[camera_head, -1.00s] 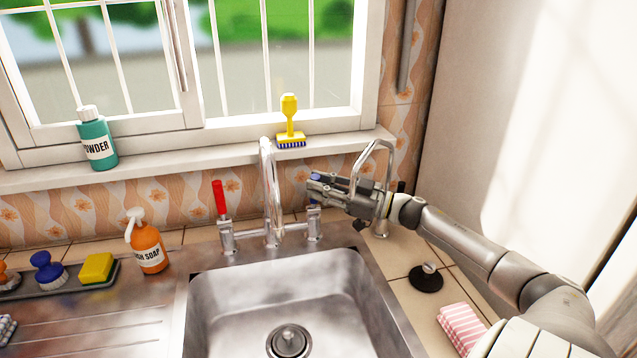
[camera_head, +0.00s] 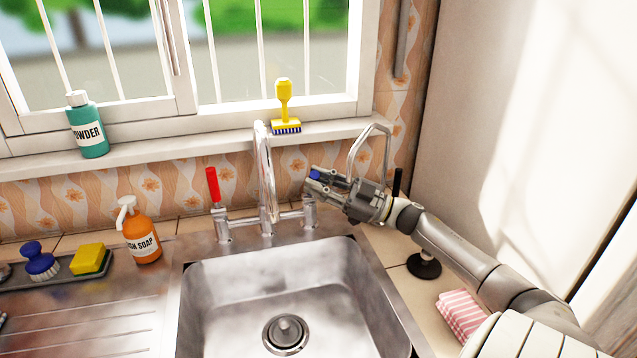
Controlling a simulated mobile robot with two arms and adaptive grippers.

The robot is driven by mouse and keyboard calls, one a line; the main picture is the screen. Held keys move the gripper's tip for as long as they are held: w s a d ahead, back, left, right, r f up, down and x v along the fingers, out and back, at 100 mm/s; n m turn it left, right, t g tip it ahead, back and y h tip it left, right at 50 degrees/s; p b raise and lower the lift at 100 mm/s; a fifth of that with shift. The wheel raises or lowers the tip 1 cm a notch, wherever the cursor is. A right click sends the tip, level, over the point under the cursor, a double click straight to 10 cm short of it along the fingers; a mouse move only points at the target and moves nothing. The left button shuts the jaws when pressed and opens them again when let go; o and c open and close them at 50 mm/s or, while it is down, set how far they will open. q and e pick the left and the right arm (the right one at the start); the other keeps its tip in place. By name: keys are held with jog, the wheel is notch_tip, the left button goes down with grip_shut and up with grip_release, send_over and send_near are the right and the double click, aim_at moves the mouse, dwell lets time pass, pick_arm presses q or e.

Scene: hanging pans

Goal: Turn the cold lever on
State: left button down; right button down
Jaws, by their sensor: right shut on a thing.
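The silver tap (camera_head: 265,185) stands behind the sink. Its cold lever, with a blue tip (camera_head: 315,174), is on the right valve (camera_head: 310,214). My right gripper (camera_head: 322,183) reaches in from the right and is shut on the cold lever. The fingers hide most of the lever, so its exact angle is hard to tell. The red hot lever (camera_head: 212,185) stands nearly upright on the left valve. No water shows from the spout. My left gripper is not in view.
A wire-like metal loop (camera_head: 372,140) stands close behind my right gripper. An orange soap bottle (camera_head: 140,235), a sponge (camera_head: 88,259) and a blue brush (camera_head: 40,262) are left of the empty sink (camera_head: 290,285). A yellow brush (camera_head: 284,105) stands on the sill.

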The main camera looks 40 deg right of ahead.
jog(key=c, duration=1.3)
grip_release()
jog(key=shift+s+d+f, duration=0.1)
jog(key=v, duration=1.1)
jog(key=shift+s+d, duration=0.15)
jog(key=shift+s, duration=0.2)
